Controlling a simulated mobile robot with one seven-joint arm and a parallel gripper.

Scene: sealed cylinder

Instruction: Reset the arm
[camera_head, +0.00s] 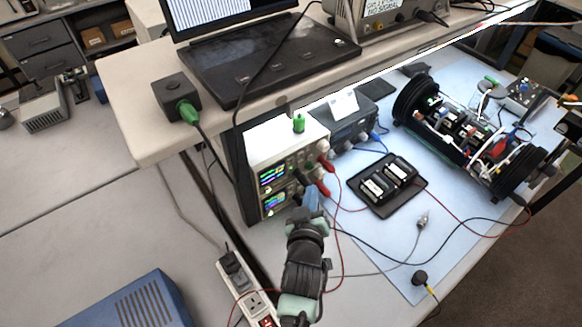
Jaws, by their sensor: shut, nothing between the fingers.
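My arm (304,262) reaches up from the bottom middle of the head view. My gripper (311,201) is at its far end, close in front of the knobs and plugs of a bench instrument (292,140) with two lit displays. The gripper is small and seen from behind. It is shut, with nothing seen held in it. Whether its tips touch the instrument or a cable, I cannot tell.
A black tray (415,196) with two modules and an open cylinder assembly (465,135) lie on the blue-white mat to the right. Red and black cables cross the mat. A power strip (243,290) stands left of my arm. A shelf with a laptop (265,60) overhangs behind.

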